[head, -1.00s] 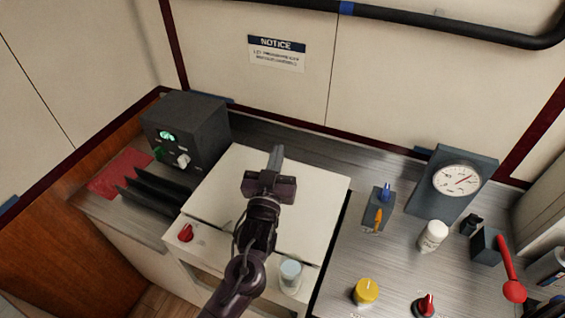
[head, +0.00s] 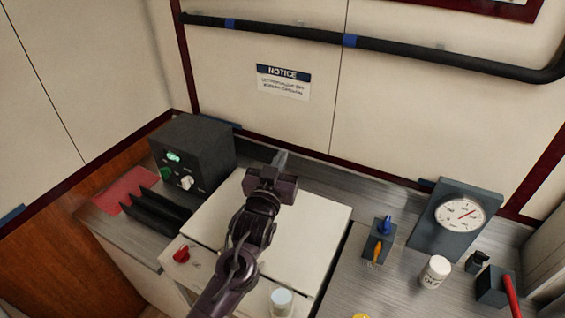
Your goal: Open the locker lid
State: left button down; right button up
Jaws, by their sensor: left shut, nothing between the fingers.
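The locker lid (head: 308,222) is a flat cream panel in the middle of the counter, and it lies closed. A red knob (head: 181,254) sits on the locker's front strip, left of my arm. My left gripper (head: 280,160) is shut and empty. It is over the lid's back edge, pointing toward the rear wall. Whether it touches the lid cannot be told. My left arm hides the middle of the lid and part of its front edge. My right gripper is not in view.
A dark box with a green display (head: 193,152) and black upright plates (head: 158,211) stand left of the lid. A white cup (head: 281,302) is at its front. To the right are a switch block (head: 379,241), a white jar (head: 435,271) and a gauge (head: 459,213).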

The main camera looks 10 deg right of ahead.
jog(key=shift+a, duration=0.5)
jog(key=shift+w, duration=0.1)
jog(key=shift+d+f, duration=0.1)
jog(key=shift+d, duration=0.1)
